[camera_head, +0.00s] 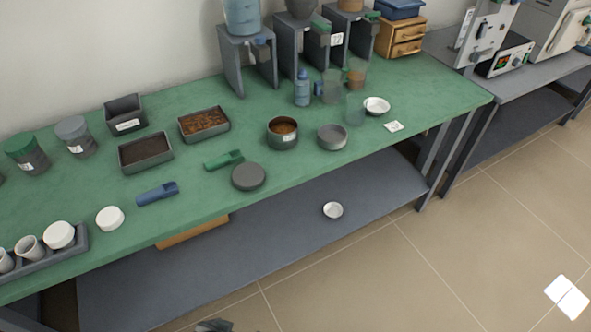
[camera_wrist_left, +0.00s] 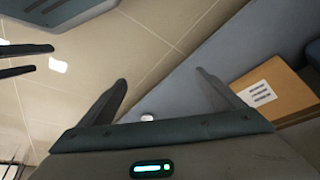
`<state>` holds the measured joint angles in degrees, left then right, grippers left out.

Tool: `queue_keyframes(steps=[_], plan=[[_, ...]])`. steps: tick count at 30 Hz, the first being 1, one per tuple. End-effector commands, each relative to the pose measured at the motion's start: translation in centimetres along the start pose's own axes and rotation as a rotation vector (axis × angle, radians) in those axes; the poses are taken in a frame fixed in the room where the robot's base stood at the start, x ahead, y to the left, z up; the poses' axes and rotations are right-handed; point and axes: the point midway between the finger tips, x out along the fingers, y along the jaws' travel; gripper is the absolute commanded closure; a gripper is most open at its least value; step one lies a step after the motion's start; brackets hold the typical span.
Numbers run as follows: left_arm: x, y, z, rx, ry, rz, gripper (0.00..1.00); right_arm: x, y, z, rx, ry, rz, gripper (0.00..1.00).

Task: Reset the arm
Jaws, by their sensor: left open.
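My left gripper (camera_wrist_left: 163,88) shows in the left wrist view with its two fingers spread wide. It is open with nothing between the fingertips, pointing over the floor and the lower shelf. A small dark piece (camera_head: 214,325) at the bottom edge of the head view looks like part of one of my grippers, mostly cut off. At the left edge of the wrist view, two dark fingers (camera_wrist_left: 38,60) stand apart with a gap between them; they look like my right gripper, empty. Neither gripper is at the green tabletop (camera_head: 300,172).
The green table holds trays, jars, scoops, bowls and dispensers.

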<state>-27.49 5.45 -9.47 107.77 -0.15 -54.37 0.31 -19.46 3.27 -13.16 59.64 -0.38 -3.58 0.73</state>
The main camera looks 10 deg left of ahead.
Motion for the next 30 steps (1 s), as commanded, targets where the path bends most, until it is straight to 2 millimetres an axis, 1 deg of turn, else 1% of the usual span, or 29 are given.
queue_keyframes(steps=[1,6,9,13,15,18,21,24,30], plan=[[1.9,0.3,0.8,0.001,0.007,0.004,0.12,0.0,0.0,0.0,0.000,0.000,0.000,0.08],[7.3,1.3,3.4,0.006,0.059,0.018,0.12,0.0,0.0,0.0,0.000,0.000,0.000,0.08],[9.9,1.9,5.3,0.010,0.091,0.026,0.12,0.0,0.0,0.0,0.000,0.000,0.000,0.08],[12.5,2.6,7.8,0.015,0.129,0.036,0.12,0.0,0.0,0.0,0.000,0.000,0.000,0.08],[13.5,2.9,8.9,0.018,0.148,0.040,0.12,0.0,0.0,0.0,0.000,0.000,0.000,0.08],[14.4,3.2,10.3,0.020,0.168,0.046,0.12,0.0,0.1,0.0,-0.001,0.000,0.001,0.08],[14.8,3.5,11.1,0.022,0.182,0.049,0.12,0.0,0.2,0.0,-0.002,-0.001,0.001,0.08],[15.0,3.5,11.4,0.022,0.189,0.051,0.12,0.0,0.3,0.1,-0.003,-0.001,0.002,0.08],[15.0,3.5,11.4,0.022,0.191,0.051,0.12,0.0,0.4,0.1,-0.004,-0.001,0.003,0.08]])
